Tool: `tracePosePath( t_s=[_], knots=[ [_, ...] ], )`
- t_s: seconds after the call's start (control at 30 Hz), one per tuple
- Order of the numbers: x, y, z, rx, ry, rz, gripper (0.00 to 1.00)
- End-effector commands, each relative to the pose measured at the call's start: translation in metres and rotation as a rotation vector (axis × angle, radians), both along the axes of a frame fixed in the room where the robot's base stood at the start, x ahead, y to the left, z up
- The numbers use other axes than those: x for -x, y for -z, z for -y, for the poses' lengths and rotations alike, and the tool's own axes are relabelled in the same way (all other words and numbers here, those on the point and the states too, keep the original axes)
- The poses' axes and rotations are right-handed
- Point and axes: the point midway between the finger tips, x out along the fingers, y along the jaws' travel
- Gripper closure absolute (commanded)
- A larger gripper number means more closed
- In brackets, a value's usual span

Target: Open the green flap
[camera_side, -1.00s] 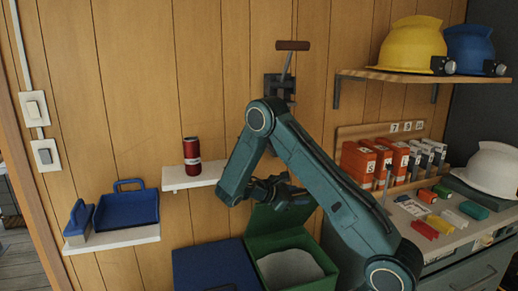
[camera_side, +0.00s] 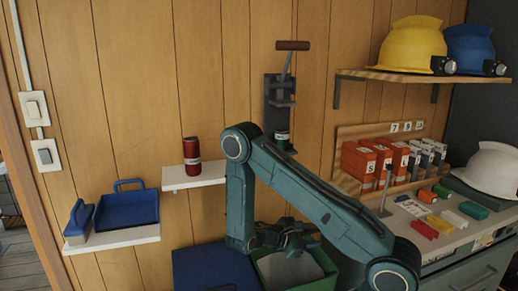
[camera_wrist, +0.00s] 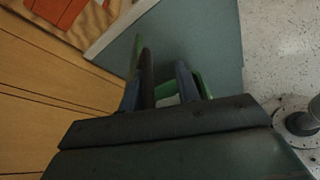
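The green box (camera_side: 322,281) stands low at the bottom of the side view, with its top open and grey inside showing. The green flap does not show upright above the box. Its present position is hidden or cannot be told. My gripper (camera_side: 298,238) is low over the back of the box opening, partly behind my arm. In the wrist view my gripper (camera_wrist: 166,82) shows two dark fingers apart, with green parts near them. I cannot tell whether these belong to the flap or the box, or whether the fingers touch them.
A blue box (camera_side: 205,268) stands left of the green one. A white shelf (camera_side: 195,180) bears a red can (camera_side: 192,156). A wall-mounted lever press (camera_side: 283,90) is above. The counter at right holds orange boxes (camera_side: 360,160), small coloured blocks and a white helmet (camera_side: 492,168).

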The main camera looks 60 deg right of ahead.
Motion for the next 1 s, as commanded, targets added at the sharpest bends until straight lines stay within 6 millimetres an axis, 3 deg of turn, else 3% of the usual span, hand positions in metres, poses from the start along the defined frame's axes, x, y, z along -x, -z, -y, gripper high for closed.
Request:
tracePosePath(
  t_s=[1.0],
  knots=[
    [0.028, 0.091, -0.029, 0.21, -0.003, 0.209, 0.67]
  ],
)
